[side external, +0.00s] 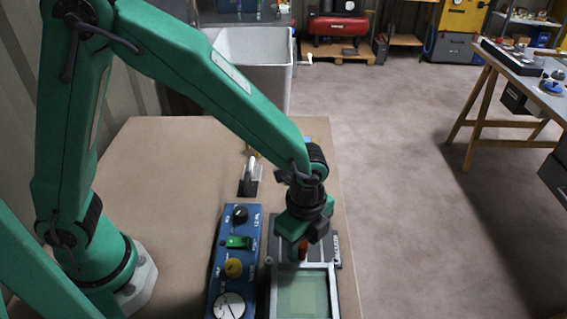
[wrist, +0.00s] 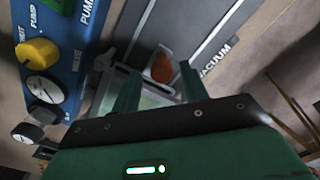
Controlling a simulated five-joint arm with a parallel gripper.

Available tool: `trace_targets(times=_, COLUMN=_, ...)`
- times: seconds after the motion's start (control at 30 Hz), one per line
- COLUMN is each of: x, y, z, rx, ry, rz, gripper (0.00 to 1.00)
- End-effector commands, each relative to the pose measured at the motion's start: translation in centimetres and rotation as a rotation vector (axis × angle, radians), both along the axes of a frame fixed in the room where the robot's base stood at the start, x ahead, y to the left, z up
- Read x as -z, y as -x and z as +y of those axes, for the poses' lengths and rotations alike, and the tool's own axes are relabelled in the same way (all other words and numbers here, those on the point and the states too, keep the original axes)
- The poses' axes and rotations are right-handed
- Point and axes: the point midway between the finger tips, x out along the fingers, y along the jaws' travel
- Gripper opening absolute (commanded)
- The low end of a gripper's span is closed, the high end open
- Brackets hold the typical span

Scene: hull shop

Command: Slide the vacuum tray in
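The vacuum tray (side external: 333,290) is a light grey frame around a pale green pane at the bottom of the side view, partly cut off by the picture edge. An orange-red knob (side external: 303,249) stands at its far edge. My gripper (side external: 299,238) is over this knob, pointing down. In the wrist view the knob (wrist: 161,68) shows between the two green fingers of my gripper (wrist: 157,72), with gaps at both sides. The fingers are open. Whether the fingertips reach down around the knob is hard to tell.
A grey plate (wrist: 218,38) marked VACUUM adjoins the tray. A blue pump panel (side external: 226,270) with a green switch, yellow knob and gauge stands close at the left. A small clear-sided holder (side external: 249,180) is farther back. The brown bench top (side external: 165,180) is mostly clear at left.

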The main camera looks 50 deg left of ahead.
Motion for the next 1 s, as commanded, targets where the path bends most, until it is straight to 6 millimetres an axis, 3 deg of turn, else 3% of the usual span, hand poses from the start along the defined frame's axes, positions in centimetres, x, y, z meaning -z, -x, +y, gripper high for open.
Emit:
trace_targets(times=0.47, x=-1.0, y=-0.1, z=0.1, rx=-0.002, ry=0.001, rz=-0.001, gripper=0.45)
trace_targets(times=1.0, x=-7.2, y=0.0, z=0.0, rx=-0.001, ry=0.0, rz=-0.001, gripper=0.45)
